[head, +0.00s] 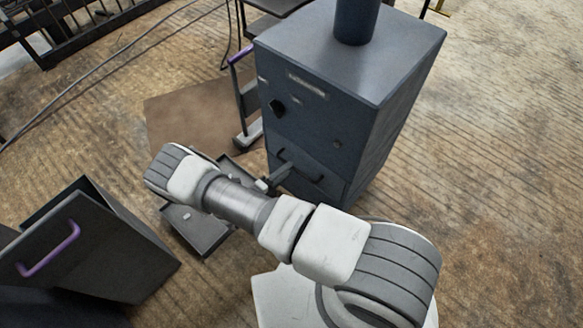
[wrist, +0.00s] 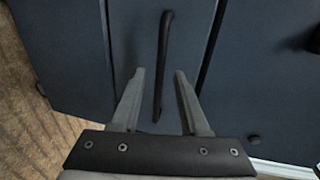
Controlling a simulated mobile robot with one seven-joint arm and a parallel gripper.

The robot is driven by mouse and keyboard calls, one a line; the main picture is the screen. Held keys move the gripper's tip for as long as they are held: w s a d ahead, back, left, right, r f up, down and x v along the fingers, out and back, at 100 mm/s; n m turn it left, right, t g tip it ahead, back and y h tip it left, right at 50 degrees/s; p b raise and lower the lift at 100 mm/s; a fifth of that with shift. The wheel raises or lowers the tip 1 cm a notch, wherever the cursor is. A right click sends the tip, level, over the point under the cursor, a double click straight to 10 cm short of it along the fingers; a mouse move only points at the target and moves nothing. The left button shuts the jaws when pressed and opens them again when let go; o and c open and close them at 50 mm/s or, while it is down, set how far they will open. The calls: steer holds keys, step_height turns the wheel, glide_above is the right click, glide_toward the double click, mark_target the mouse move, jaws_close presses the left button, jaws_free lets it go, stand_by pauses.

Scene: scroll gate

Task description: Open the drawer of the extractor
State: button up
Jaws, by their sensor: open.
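The extractor (head: 310,125) is a tall dark blue-grey cabinet with a round pipe on top. Its drawer (head: 325,190) is a low front panel that looks shut, with a dark bar handle (head: 302,168). In the wrist view the drawer front (wrist: 130,40) lies between two seams, and the handle (wrist: 164,55) runs upright in the picture. My gripper (wrist: 160,72) is open, one finger on each side of the handle's lower part in the picture. Contact is not visible. In the head view my gripper (head: 272,182) is at the drawer front, partly hidden by my arm.
A dark open bin (head: 100,255) with a purple handle stands at the lower left. A flat grey tray (head: 205,232) lies on the floor behind my arm. A brown sheet (head: 180,118) lies left of the extractor. The floor at right is clear.

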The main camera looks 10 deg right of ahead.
steer(key=shift+x, duration=1.7)
jaws_close()
steer(key=shift+r, duration=0.1)
